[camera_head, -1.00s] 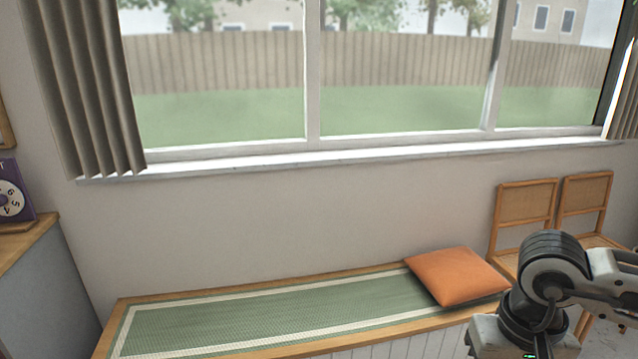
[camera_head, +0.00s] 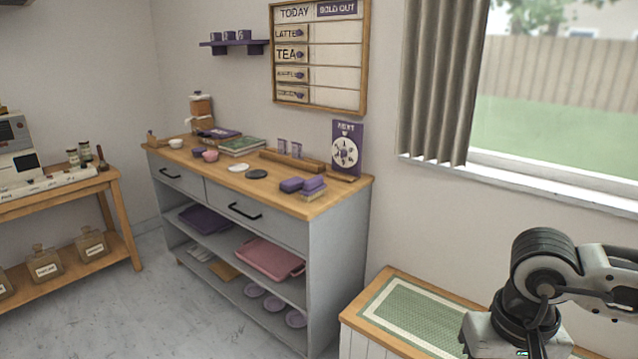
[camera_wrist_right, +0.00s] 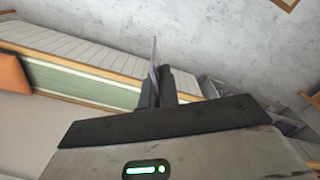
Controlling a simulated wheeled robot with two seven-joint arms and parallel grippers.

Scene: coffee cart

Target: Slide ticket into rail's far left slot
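A wooden rail (camera_head: 312,166) lies along the back of the grey cabinet's wooden top in the head view. Two small purple-and-white tickets (camera_head: 296,149) stand upright in its left part. The individual slots are too small to make out. In the right wrist view my right gripper (camera_wrist_right: 157,82) is shut on a thin ticket (camera_wrist_right: 155,52), seen nearly edge-on and sticking out past the fingertips. That ticket is not visible in the head view. Only part of my right arm shows there, at lower right, far from the rail. My left gripper is not in view.
On the cabinet top (camera_head: 330,192) are a purple dial sign (camera_head: 347,149) by the rail's right end, purple brush-like blocks (camera_head: 302,187), a dark disc (camera_head: 257,174), bowls and books. A green-topped bench (camera_head: 415,315) stands right of the cabinet. Floor in front is clear.

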